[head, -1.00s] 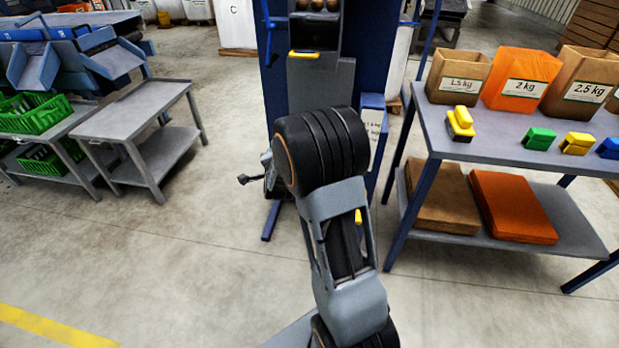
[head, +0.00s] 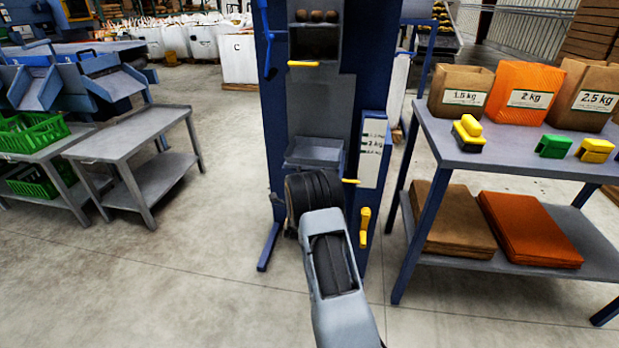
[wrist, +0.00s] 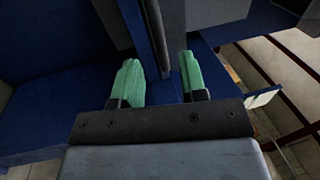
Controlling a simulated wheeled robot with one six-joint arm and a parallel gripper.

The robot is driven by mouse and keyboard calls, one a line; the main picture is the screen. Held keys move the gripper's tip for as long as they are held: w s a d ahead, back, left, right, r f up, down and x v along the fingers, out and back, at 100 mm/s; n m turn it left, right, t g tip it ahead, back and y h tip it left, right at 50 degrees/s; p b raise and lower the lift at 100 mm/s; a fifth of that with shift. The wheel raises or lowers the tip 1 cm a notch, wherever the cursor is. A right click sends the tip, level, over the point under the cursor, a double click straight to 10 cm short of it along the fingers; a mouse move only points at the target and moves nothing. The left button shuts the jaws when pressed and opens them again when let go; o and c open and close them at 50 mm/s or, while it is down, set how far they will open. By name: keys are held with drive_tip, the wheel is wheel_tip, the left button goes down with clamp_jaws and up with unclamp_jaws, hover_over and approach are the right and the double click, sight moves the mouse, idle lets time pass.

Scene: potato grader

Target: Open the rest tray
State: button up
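The blue upright machine (head: 377,60) stands ahead of me. A grey tray-like ledge (head: 314,152) projects from its front; I take it for the rest tray but cannot be sure. My dark wrist housing shows just below it and hides what lies behind. The gripper itself is hidden in the head view. In the wrist view my gripper (wrist: 162,78) is open, its two green fingertips apart. A dark narrow bar or plate edge (wrist: 155,38) runs between them, close to blue panels. I cannot tell whether the fingers touch it.
A yellow handle (head: 364,227) sits low on the machine's right side. A table (head: 470,160) with paper bags and coloured blocks stands close on the right. A grey stand (head: 130,140) and green crates (head: 35,135) are at the left. The floor between is clear.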

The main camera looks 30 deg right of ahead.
drive_tip(key=shift+b+x, duration=0.45)
drive_tip(key=shift+x, duration=2.45)
clamp_jaws()
